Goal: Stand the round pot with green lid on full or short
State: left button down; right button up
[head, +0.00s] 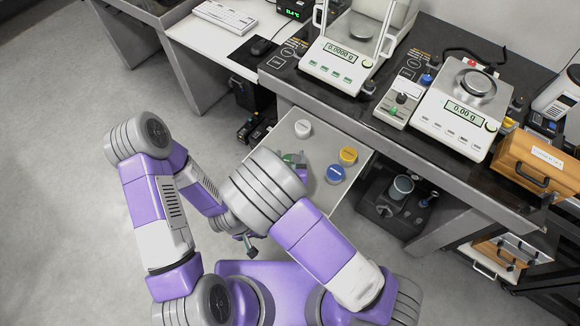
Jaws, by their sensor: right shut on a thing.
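My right gripper (294,160) is over the pale side table, partly hidden behind my own arm. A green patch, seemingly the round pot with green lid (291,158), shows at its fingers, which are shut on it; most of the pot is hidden. My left gripper (250,244) shows only as a small dark piece below my arm, and its jaws cannot be made out. Pairs of outlined marks lie on the dark bench beside the left balance (340,60) and the right balance (462,108). Their lettering is too small to read. The left balance reads 0.0000 g, the right 0.00 g.
The pale side table (322,200) also holds a white-lidded pot (303,128), a yellow-lidded pot (348,155) and a blue-lidded pot (335,174). A wooden drawer box (537,162) is at right.

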jog(key=shift+f+b, duration=0.7)
jog(key=shift+f, duration=1.1)
jog(key=shift+f, duration=0.2)
jog(key=o, duration=1.2)
